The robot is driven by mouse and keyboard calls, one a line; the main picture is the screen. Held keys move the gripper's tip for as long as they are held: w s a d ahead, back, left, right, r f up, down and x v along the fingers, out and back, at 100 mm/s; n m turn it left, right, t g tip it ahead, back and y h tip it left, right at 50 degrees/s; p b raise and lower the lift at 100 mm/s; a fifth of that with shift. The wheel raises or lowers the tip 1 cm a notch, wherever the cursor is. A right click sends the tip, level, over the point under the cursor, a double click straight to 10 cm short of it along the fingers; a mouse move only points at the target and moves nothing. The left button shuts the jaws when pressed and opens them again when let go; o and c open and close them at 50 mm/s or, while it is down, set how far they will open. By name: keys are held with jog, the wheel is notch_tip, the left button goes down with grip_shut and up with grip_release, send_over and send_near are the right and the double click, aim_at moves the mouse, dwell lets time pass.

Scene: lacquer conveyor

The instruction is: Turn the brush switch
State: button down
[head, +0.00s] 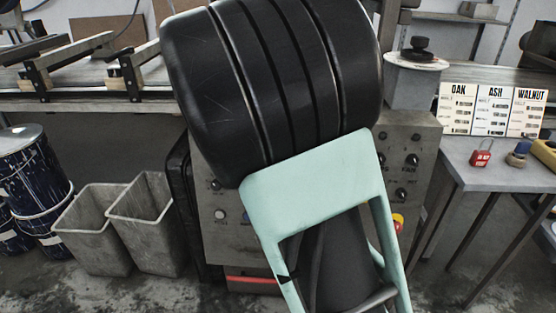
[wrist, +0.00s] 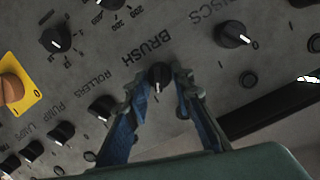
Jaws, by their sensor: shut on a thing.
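The brush switch (wrist: 160,76) is a small black knob with a white pointer line, under the word BRUSH on a grey control panel. In the wrist view the panel lettering appears tilted and upside down. My gripper (wrist: 160,84) has its two blue-padded fingers on either side of this knob and is shut on it. The pointer line faces the bottom of the wrist view, near a small mark. In the head view my arm covers the middle of the control panel (head: 410,131), so the brush switch and my gripper are hidden there.
Nearby knobs are the discs knob (wrist: 232,34), the rollers knob (wrist: 103,107) and a red-orange switch on a yellow plate (wrist: 18,88). In the head view, grey bins (head: 95,232) stand left of the panel. A side table (head: 470,178) with a red padlock (head: 481,158) stands right.

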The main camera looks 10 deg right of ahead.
dwell(0.3)
jog(key=c, duration=1.7)
grip_release()
jog(key=shift+v, duration=6)
